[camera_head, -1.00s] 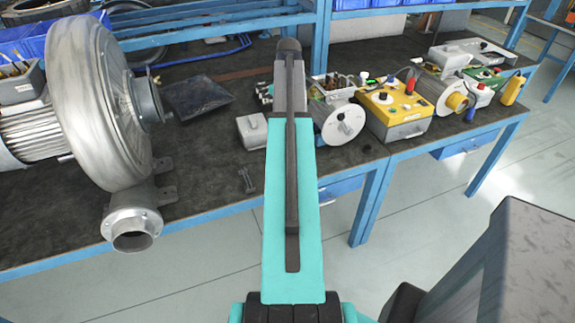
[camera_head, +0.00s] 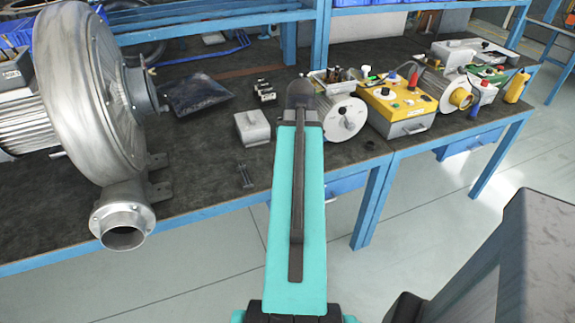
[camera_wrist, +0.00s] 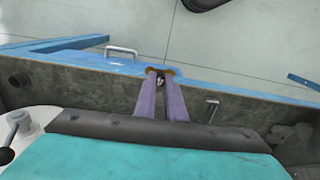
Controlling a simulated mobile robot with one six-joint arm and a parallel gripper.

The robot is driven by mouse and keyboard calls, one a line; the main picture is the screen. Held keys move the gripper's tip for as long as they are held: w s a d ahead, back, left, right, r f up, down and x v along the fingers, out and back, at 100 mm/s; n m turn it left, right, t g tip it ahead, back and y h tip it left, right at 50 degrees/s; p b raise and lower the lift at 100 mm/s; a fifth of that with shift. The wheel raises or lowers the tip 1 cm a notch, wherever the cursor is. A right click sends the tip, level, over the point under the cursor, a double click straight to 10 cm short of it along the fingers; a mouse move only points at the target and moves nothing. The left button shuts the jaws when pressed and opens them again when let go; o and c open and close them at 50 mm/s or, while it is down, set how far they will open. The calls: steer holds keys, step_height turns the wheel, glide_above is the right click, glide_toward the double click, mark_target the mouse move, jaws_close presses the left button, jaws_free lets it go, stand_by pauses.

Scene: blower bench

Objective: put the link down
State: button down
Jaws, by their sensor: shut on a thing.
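My gripper shows in the wrist view (camera_wrist: 161,74) with its two purple-grey fingers close together over the bench's blue front edge. It is shut on the link (camera_wrist: 160,82), of which only a small dark and pale bit shows between the fingertips. In the head view my own arm hides the gripper and the held link. A small dark metal bar piece (camera_head: 245,174) lies apart on the bench, left of my arm; it also shows right of the fingers in the wrist view (camera_wrist: 212,108).
The dark bench top (camera_head: 215,190) has bare room near its front edge. A big blower (camera_head: 95,100) stands left, a grey box (camera_head: 252,128) left of my arm. Right are a motor (camera_head: 342,118), a yellow control box (camera_head: 398,108) and a small dark round piece (camera_head: 370,145).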

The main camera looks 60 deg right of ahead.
steer(key=shift+s+a+f+m, duration=0.3)
steer(key=shift+s+a+f, duration=0.35)
steer(key=shift+a, duration=0.15)
steer(key=shift+w+d+r+p, duration=0.1)
steer(key=shift+d+r+p, duration=0.1)
steer(key=shift+p, duration=0.1)
steer(key=w+d+p, duration=0.1)
steer(key=d+p, duration=0.1)
steer(key=p, duration=0.3)
steer(key=shift+w+f, duration=0.1)
steer(key=w+d+f+p, duration=0.1)
steer(key=w+d, duration=0.2)
steer(key=d, duration=0.2)
steer(key=w+d+p, duration=0.2)
steer(key=w+d, duration=0.1)
steer(key=d, duration=0.3)
steer(key=shift+w+d+f+p, duration=0.25)
steer(key=shift+w+f+p, duration=0.05)
steer(key=shift+w+f, duration=0.05)
steer(key=shift+f+p, duration=0.75)
steer(key=shift+f, duration=0.95)
